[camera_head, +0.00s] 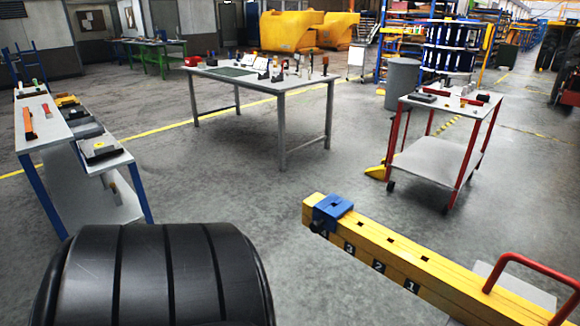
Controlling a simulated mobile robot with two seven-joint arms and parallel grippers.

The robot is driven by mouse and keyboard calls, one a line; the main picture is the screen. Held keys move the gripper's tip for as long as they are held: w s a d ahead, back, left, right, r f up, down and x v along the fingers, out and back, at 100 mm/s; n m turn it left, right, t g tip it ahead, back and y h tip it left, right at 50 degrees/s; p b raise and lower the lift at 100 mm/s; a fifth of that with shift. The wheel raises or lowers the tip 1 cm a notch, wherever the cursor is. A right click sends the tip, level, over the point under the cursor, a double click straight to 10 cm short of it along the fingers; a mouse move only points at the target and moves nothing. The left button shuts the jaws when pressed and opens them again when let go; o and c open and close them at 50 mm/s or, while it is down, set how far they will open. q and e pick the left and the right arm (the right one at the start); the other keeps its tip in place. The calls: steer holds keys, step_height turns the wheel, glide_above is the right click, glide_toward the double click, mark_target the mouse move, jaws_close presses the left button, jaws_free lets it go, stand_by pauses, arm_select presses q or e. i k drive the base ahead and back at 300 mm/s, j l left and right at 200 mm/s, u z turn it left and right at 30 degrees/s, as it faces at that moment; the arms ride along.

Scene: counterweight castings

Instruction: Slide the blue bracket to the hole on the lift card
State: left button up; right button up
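A darker mark beside the bracket is partly covered and hard to read. A dark knob or pin shows low on the bracket's side. I cannot pick out the lift card for certain; small white cards stand on the grey table (228,73), too small to read. Neither of my grippers is in view.
A large black ribbed cylinder (150,275) fills the lower left. A red tubular handle (535,270) stands at the beam's right end. A red-legged cart (442,157) is at right, and a blue-legged bench (90,205) at left. Open grey floor lies between them.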

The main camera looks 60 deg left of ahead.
mark_target(325, 216)
steer(key=u, duration=1.9)
